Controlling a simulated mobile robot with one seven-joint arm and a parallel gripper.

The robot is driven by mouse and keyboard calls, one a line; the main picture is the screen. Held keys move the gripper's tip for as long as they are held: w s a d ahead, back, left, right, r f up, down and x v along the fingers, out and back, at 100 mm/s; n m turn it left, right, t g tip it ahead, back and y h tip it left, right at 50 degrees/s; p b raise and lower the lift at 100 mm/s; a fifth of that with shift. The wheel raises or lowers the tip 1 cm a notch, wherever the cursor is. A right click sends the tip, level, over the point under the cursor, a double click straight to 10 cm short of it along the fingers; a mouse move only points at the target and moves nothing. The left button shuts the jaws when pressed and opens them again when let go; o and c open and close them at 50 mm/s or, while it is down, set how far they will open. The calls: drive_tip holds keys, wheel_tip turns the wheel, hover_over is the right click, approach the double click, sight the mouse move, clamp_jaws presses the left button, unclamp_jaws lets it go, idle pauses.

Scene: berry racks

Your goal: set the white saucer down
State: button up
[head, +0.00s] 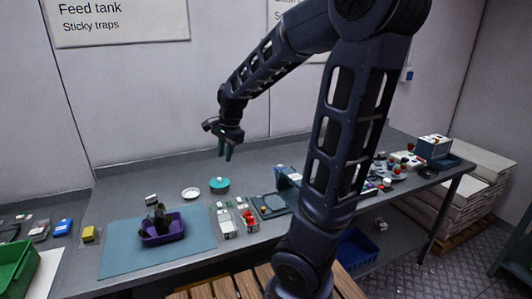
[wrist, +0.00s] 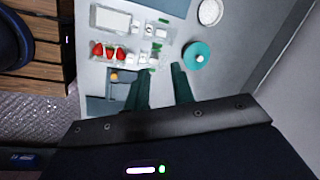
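The white saucer (head: 191,194) lies flat on the grey table, just left of a teal lidded pot (head: 219,185). In the wrist view the white saucer (wrist: 210,11) is at the top edge, partly cut off, beyond the teal pot (wrist: 196,55). My gripper (head: 226,153) hangs above the table, higher than the pot and apart from the saucer. In the wrist view my gripper's two dark green fingers (wrist: 162,83) stand apart with nothing held between them.
A blue mat (head: 120,254) with a purple tray (head: 161,238) lies at the left front. Clear punnets with strawberries (head: 249,220) and a scale-like device (head: 270,207) stand right of it. Bare table lies behind the saucer. A wall closes the back.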

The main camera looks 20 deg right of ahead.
drive_tip(key=s+d+r+n+t+h, duration=0.1)
drive_tip(key=s+d+r+n, duration=0.2)
drive_tip(key=s+n, duration=0.3)
drive_tip(key=s+d+r+n+t, duration=0.1)
drive_tip(key=s+d+r+n, duration=0.2)
drive_tip(key=s, duration=0.9)
drive_tip(key=shift+d+r+n+t+h, duration=0.4)
drive_tip(key=shift+d+n, duration=0.65)
drive_tip(key=shift+n, duration=0.55)
